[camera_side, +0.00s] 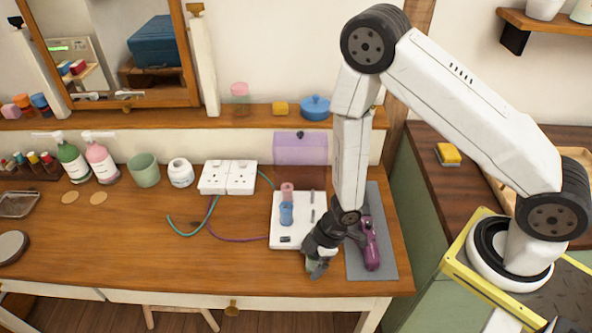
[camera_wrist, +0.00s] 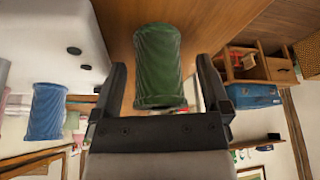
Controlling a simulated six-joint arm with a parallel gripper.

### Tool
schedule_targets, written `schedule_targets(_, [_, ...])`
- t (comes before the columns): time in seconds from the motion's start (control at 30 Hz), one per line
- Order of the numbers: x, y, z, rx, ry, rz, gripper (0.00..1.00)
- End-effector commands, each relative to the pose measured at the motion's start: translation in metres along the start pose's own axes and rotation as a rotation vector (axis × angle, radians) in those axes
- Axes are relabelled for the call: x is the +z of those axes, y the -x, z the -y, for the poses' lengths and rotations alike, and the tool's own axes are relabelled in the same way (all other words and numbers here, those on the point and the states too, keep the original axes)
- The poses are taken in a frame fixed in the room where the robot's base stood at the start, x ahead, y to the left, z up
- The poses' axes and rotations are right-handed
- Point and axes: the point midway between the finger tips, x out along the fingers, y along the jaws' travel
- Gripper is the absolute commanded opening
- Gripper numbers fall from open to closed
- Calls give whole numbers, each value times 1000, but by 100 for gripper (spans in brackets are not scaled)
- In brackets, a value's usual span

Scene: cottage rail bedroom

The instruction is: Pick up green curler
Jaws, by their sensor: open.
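The green curler (camera_wrist: 158,68) is a ribbed cylinder that lies between the two fingers of my gripper (camera_wrist: 163,78) in the wrist view. My gripper is open, with a small gap between the curler and each finger. In the side view my gripper (camera_side: 318,268) points down near the table's front edge. Only a small green part of the curler (camera_side: 311,263) shows there, the rest being hidden behind the fingers.
A white board (camera_side: 283,236) holds a blue curler (camera_side: 286,214) and a pink curler (camera_side: 287,189) just behind my gripper. A purple hair tool (camera_side: 370,243) lies on a grey mat (camera_side: 357,268) to the right.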

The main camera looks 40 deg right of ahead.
Motion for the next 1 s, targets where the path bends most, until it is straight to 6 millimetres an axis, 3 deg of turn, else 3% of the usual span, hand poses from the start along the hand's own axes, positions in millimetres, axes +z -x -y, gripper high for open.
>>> schedule_targets(0.17, [0, 0, 0, 0, 0, 0, 94])
schedule_targets(0.4, [0, 0, 0, 0, 0, 0, 17])
schedule_targets(0.47, [0, 0, 0, 0, 0, 0, 0])
schedule_targets(1.0, [-3, 8, 0, 1, 0, 0, 0])
